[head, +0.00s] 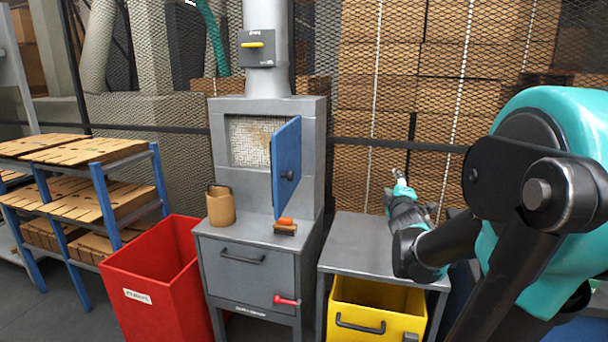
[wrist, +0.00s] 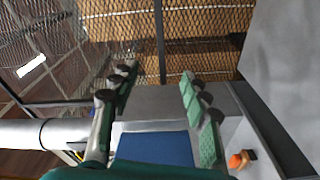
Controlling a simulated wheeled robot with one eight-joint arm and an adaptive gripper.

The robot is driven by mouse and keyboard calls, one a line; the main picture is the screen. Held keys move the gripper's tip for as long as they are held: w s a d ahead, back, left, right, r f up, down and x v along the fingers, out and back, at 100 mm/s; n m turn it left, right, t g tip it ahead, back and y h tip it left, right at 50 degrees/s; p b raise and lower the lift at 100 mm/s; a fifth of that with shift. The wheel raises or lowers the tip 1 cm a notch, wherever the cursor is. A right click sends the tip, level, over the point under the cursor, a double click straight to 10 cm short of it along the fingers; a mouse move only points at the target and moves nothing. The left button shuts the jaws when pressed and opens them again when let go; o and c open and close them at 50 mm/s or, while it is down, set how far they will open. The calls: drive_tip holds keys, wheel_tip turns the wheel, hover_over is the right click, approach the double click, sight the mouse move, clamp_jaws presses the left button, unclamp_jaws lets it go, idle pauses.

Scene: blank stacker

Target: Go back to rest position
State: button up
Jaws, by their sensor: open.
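My gripper (head: 400,188) is raised above the grey side table (head: 352,228) to the right of the grey cabinet machine (head: 220,140), seen small and partly hidden by my own arm. In the wrist view my gripper (wrist: 158,80) has its two green fingers spread apart with nothing between them. The machine's blue door (head: 287,168) stands swung open. A blue panel, seemingly this door, shows low between the fingers in the wrist view (wrist: 155,148).
A small orange-topped block (head: 285,226) and a tan cup (head: 221,206) sit on the machine's ledge. A red bin (head: 155,290) stands left, a yellow bin (head: 375,310) under the side table. Racks of wooden pieces (head: 85,195) are far left. A mesh fence (head: 440,120) stands behind.

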drive_tip(key=s+a+f+m+g, duration=0.1)
drive_tip(key=s+f+m+g, duration=0.4)
drive_tip(key=f, duration=0.4)
drive_tip(key=s+f+m+g, duration=0.3)
drive_tip(key=s+f+m, duration=0.1)
drive_tip(key=s+f, duration=0.4)
drive_tip(key=s+a+f+m+g+y, duration=0.2)
drive_tip(key=s+a+f+m+g, duration=0.2)
drive_tip(key=s+a+f, duration=0.3)
drive_tip(key=s+f+g, duration=0.1)
drive_tip(key=s+f, duration=0.3)
drive_tip(key=s, duration=0.1)
drive_tip(key=shift+s+g+y, duration=0.15)
drive_tip(key=shift+g+y, duration=0.15)
drive_tip(key=shift+g, duration=0.1)
